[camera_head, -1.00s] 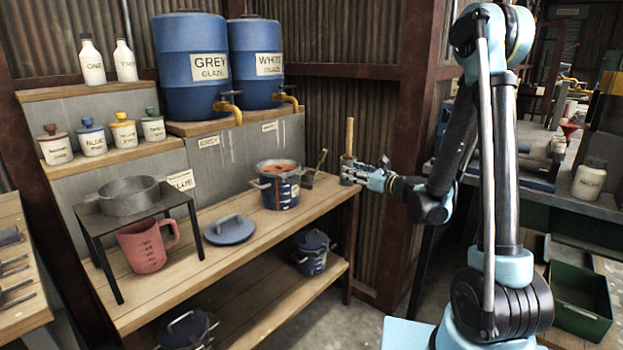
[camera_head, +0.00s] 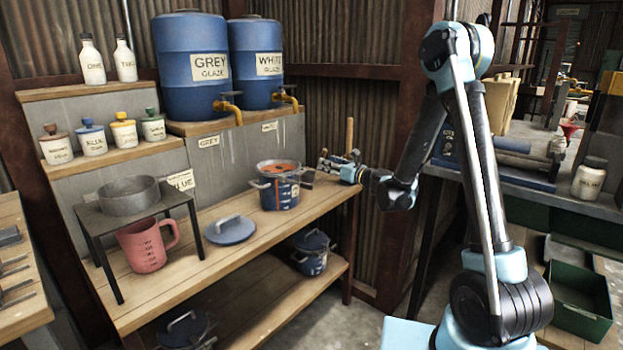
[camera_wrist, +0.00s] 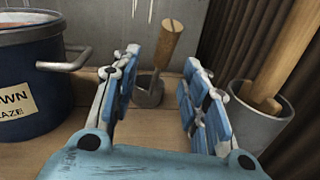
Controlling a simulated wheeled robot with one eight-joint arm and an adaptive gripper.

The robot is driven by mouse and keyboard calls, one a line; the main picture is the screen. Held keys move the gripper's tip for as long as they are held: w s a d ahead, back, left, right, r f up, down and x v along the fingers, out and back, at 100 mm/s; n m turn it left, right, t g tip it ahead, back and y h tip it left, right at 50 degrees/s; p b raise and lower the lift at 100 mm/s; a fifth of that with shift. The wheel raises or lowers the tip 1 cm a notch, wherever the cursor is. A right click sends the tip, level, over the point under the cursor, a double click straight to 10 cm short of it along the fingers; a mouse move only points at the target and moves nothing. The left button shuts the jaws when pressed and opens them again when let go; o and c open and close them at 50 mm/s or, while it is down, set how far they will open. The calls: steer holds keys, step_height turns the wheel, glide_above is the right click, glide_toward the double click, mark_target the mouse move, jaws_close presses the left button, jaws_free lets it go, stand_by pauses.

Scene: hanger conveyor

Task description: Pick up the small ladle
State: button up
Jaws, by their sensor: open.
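The small ladle, a grey metal cup (camera_wrist: 149,92) with an upright wooden-ended handle (camera_wrist: 166,48), stands on the wooden bench. In the wrist view it shows in the gap between my fingers, its handle leaning right. My gripper (camera_wrist: 160,62) is open and empty, with its blue-padded fingers on either side of the ladle in the picture. I cannot tell whether the handle is between the fingertips or just beyond them. In the head view my gripper (camera_head: 324,165) is at the bench's right end and largely hides the ladle.
A blue pot (camera_wrist: 28,75) labelled brown glaze stands left of my fingers, its side handle sticking toward them. A grey cylindrical holder (camera_wrist: 262,118) with a thick wooden stick (camera_wrist: 276,55) stands close on the right.

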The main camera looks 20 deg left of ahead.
steer(key=shift+x, duration=2.85)
steer(key=shift+w+d, duration=0.1)
jaws_close()
